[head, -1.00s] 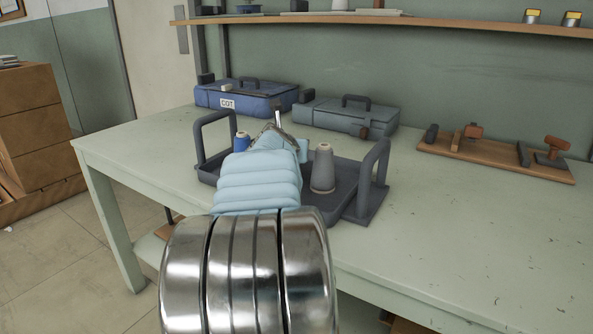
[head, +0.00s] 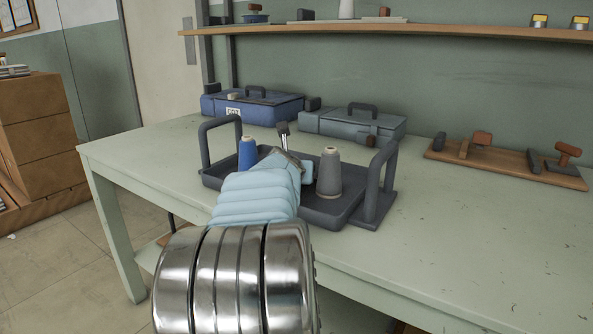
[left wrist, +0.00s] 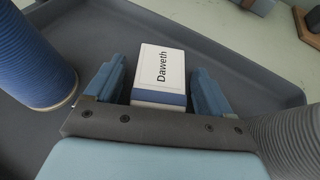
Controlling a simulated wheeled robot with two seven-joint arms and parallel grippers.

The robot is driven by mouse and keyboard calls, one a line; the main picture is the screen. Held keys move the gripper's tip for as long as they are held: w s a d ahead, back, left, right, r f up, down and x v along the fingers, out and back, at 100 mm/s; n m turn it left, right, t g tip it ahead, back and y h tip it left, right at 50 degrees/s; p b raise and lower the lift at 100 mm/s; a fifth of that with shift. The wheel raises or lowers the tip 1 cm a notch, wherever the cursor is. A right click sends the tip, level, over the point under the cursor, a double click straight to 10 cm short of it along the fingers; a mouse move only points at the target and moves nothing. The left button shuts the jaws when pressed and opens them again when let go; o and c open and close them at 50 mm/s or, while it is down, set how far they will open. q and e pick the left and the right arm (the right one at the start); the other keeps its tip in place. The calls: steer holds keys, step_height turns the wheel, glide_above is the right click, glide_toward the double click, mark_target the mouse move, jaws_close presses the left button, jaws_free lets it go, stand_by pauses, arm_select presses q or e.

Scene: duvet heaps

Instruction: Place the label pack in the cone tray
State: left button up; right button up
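The dark grey cone tray (head: 330,214) with tall end handles stands on the bench. A blue cone (head: 247,154) and a grey cone (head: 328,173) stand in it; both also show at the sides of the left wrist view. The label pack (left wrist: 160,72) is a white box with a blue band and the word "Daweth", seen in the left wrist view over the tray floor. My left gripper (left wrist: 158,88) has its fingers on either side of the pack, with narrow gaps visible at both sides. In the head view the gripper hides the pack. My right gripper is not in view.
A blue case (head: 255,107) and a grey case (head: 352,122) stand behind the tray. A wooden board with tools (head: 505,163) lies at the right. A shelf (head: 400,25) runs above. The front right of the green bench (head: 470,235) is clear.

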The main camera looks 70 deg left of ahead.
arm_select(q)
steer(key=shift+r, duration=0.15)
steer(key=shift+s+d+r, duration=0.1)
steer(key=shift+d+r, duration=0.1)
steer(key=p+v, duration=0.2)
steer(key=v, duration=0.8)
steer(key=shift+s+r+p, duration=0.1)
steer(key=shift+p, duration=0.3)
steer(key=shift+s+d+r, duration=0.15)
steer(key=shift+s+d, duration=0.15)
steer(key=shift+d, duration=0.25)
